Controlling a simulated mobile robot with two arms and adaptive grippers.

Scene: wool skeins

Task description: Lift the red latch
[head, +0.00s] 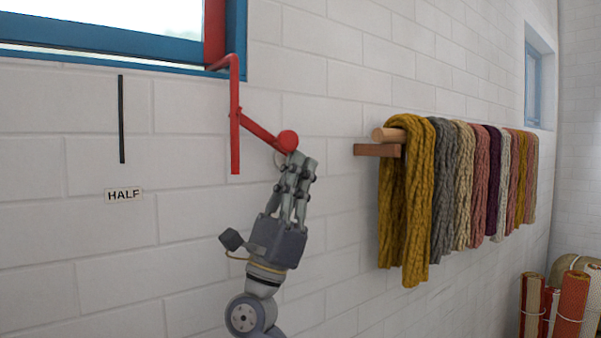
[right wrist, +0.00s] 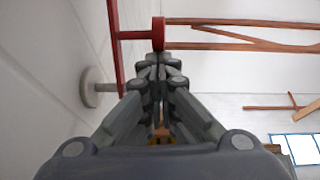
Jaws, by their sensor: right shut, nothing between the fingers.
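The red latch (head: 235,120) is on the white wall below the blue-framed window. It has an upright bar, a hooked top at the window's lower corner and an arm slanting down right to a round red knob (head: 287,141). My right gripper (head: 299,158) is shut and empty, its fingertips pointing up just below the knob. In the right wrist view the knob (right wrist: 158,34) shows just beyond the closed fingertips (right wrist: 158,58); I cannot tell whether they touch. My left gripper is not in view.
A black vertical strip (head: 121,119) and a "HALF" label (head: 123,195) are on the wall at left. Wool skeins (head: 418,200) hang from a wooden rail (head: 388,135) to the right of my gripper. Rolled rugs (head: 570,305) stand at the lower right.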

